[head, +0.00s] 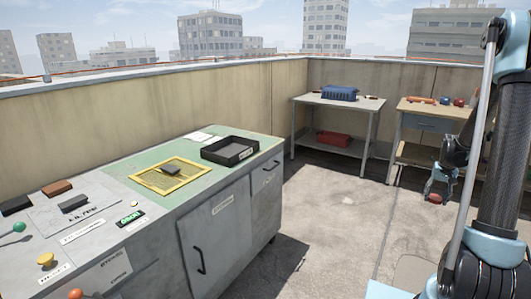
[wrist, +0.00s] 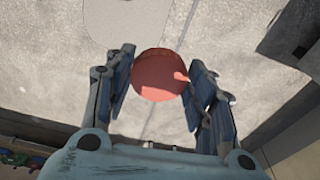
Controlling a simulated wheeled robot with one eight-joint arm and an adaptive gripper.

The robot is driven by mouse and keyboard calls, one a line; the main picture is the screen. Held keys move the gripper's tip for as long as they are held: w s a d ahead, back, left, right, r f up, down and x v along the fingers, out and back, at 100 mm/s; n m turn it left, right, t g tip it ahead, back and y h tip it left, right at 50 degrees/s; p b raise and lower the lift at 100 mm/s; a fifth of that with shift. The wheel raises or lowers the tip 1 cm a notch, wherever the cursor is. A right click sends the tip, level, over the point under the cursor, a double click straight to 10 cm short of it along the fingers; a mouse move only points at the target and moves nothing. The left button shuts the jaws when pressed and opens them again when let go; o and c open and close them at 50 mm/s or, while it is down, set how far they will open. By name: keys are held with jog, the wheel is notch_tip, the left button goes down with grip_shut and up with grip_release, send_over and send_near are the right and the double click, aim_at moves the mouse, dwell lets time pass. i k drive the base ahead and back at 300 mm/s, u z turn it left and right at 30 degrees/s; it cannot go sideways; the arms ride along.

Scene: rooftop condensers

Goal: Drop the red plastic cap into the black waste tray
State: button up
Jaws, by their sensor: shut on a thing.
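The red plastic cap (wrist: 160,74) is round and sits between the two fingers of my gripper (wrist: 160,85) in the wrist view. My gripper is shut on it and holds it above the concrete floor. In the head view the cap (head: 435,198) shows small below my gripper (head: 437,190), at the right, in front of a workbench. The black waste tray (head: 218,155) is open-topped with a white label on its front. It stands at the far end of the cabinet top at left, well apart from my gripper.
The cabinet top (head: 150,215) also bears a yellow frame (head: 148,182) with a dark block, knobs and labels. A metal table (head: 366,103) holds a blue crate (head: 340,93). A wooden workbench (head: 424,106) stands at right. The floor (head: 320,220) between is clear.

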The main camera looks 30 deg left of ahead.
aim_at(231, 149)
jog(key=u, duration=0.45)
jog(key=i, duration=0.7)
jog(key=u, duration=0.55)
